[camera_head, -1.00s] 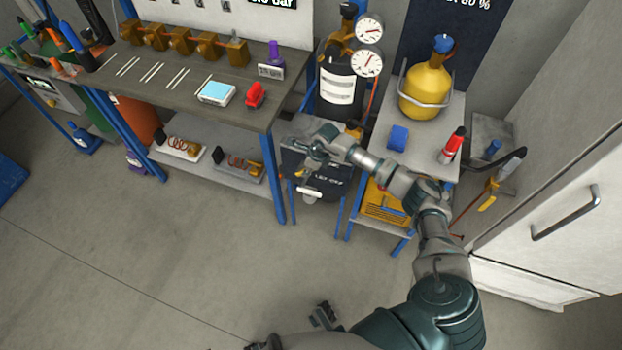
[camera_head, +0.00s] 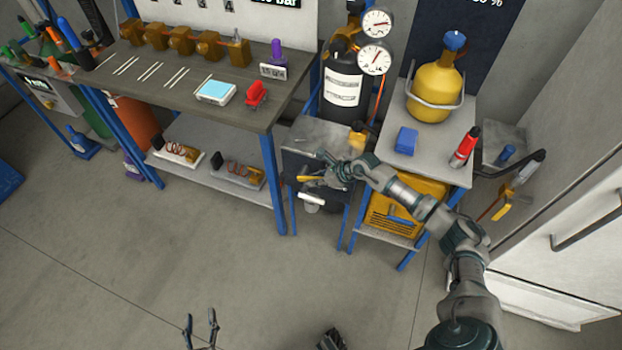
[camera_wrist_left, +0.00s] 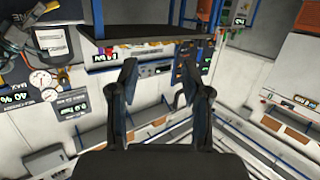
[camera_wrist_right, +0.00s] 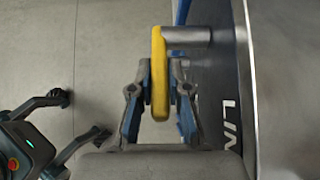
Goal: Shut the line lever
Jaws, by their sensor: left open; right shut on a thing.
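The line lever is a yellow bar (camera_wrist_right: 159,75) on a round metal shaft (camera_wrist_right: 188,36) that comes out of a dark panel (camera_wrist_right: 222,95) with partly visible white lettering. In the head view the yellow lever (camera_head: 309,178) points left in front of the dark unit beside the workbench. My right gripper (camera_head: 328,170) is at the lever; in the right wrist view its fingers (camera_wrist_right: 159,88) are shut on the yellow bar from both sides. My left gripper (camera_head: 201,330) is low in the head view, above the floor, open and empty; its spread fingers (camera_wrist_left: 157,85) show in the left wrist view.
The workbench (camera_head: 195,80) is left of the lever. A side table (camera_head: 395,155) with a yellow gas bottle (camera_head: 437,92) and a red bottle (camera_head: 465,147) is right of it. A white cabinet (camera_head: 570,240) stands at the right. The floor in front is clear.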

